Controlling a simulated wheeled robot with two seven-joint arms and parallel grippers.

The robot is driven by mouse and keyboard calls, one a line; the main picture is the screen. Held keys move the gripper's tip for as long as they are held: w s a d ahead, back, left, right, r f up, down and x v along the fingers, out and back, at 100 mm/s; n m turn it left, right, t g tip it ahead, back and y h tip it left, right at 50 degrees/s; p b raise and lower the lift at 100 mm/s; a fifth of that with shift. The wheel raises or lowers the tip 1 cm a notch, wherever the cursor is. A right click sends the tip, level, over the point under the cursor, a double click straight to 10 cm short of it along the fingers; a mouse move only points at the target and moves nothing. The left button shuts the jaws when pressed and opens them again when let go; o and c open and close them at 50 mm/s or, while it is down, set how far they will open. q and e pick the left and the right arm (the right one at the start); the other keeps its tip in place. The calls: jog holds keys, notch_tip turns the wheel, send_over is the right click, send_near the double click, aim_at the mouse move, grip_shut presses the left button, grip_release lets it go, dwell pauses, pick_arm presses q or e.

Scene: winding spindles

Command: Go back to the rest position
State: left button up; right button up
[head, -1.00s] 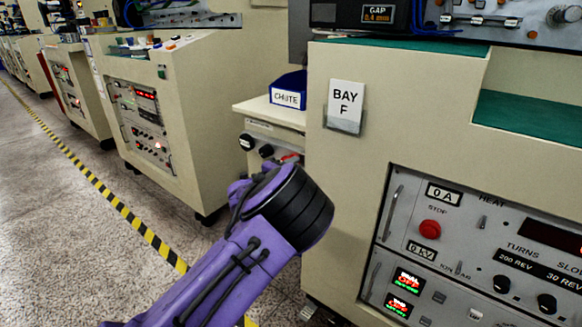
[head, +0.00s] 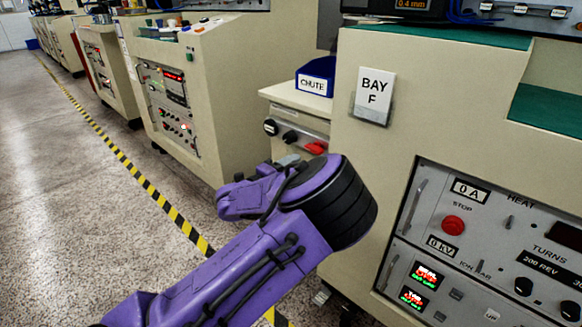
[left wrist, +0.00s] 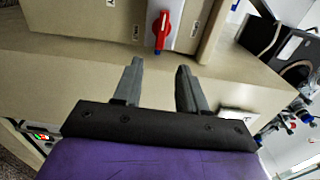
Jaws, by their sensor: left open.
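My left gripper (left wrist: 158,82) shows in the left wrist view. Its two grey fingers stand apart with nothing between them. Beyond the fingertips is a beige cabinet surface (left wrist: 75,62) with a red switch handle (left wrist: 163,30) on a light panel. I cannot tell how far the fingertips are from it. In the head view my purple left arm reaches in from the bottom, with its black-banded joint in front of the bay F cabinet (head: 375,195). My right gripper is in neither view.
The bay F cabinet carries a control panel (head: 490,245) with a red stop button (head: 453,223). A blue chute bin (head: 316,76) sits on a lower cabinet beside it. More cabinets (head: 165,105) line the aisle. Yellow-black floor tape (head: 152,193) borders open floor at left.

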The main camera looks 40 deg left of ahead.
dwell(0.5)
pick_arm(q)
jog(key=s+f+n+g+y, duration=0.35)
jog(key=s+f+n, duration=0.45)
jog(key=f+n, duration=0.3)
jog(key=s+f+n+g+y, duration=0.3)
jog(key=s+f+n+g, duration=0.2)
jog(key=s+f+n, duration=0.6)
jog(key=s+d+f+n+g+h, duration=0.1)
jog(key=s+d+f+n+g, duration=0.15)
jog(key=s+d+f, duration=0.45)
jog(key=s+d+f+n+g+h, duration=0.1)
jog(key=s+d+f+g, duration=0.25)
jog(key=s+f, duration=0.35)
notch_tip(320, 180, up, 24)
jog(key=s+p, duration=0.2)
jog(key=p, duration=2.1)
jog(key=shift+s+d+p, duration=0.15)
jog(key=shift+d+p, duration=0.05)
jog(key=shift+p, duration=0.1)
